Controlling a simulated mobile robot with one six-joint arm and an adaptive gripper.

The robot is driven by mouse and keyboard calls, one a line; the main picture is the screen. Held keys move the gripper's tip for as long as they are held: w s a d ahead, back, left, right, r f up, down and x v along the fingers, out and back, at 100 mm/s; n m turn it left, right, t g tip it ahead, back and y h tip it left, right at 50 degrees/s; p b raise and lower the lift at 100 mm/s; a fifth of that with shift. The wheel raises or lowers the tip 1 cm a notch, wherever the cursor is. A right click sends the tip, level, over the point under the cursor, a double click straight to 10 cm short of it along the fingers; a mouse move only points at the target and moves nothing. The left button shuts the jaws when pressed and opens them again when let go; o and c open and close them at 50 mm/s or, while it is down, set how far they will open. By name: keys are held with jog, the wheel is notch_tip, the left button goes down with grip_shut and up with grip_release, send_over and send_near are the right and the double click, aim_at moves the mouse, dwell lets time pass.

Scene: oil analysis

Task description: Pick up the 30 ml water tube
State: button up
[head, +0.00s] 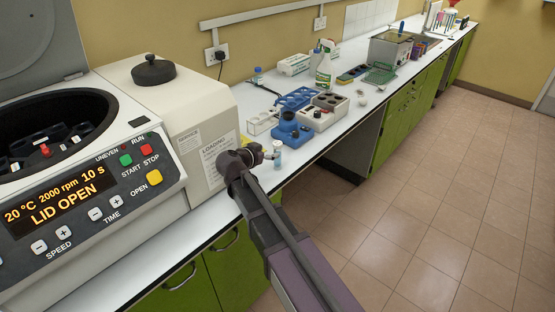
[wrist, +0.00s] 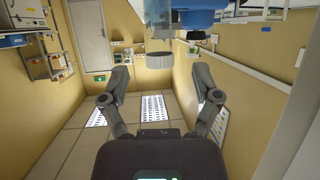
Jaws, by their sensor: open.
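A small clear tube with a pale cap and bluish contents (head: 277,154) stands on the white bench near its front edge. No label on it can be read. In the wrist view the tube (wrist: 159,38) is at the top centre, cap pointing down in the picture. My gripper (head: 257,154) is just left of the tube in the head view, with its fingers small and partly unclear. In the wrist view my gripper (wrist: 161,75) is open and empty, its two fingers apart, with the tube centred between and beyond the tips.
A large centrifuge (head: 182,120) with an open lid fills the left; its display reads LID OPEN. Behind the tube stand a blue mixer (head: 289,130), a blue rack (head: 296,99), a white rack (head: 262,122) and a grey block heater (head: 324,111). A spray bottle (head: 325,66) stands farther back.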

aim_at(275, 150)
jog(key=shift+w+d+f, duration=0.2)
jog(key=shift+w, duration=0.2)
jog(key=shift+b+x, duration=1.05)
jog(key=shift+x, duration=1.55)
grip_shut()
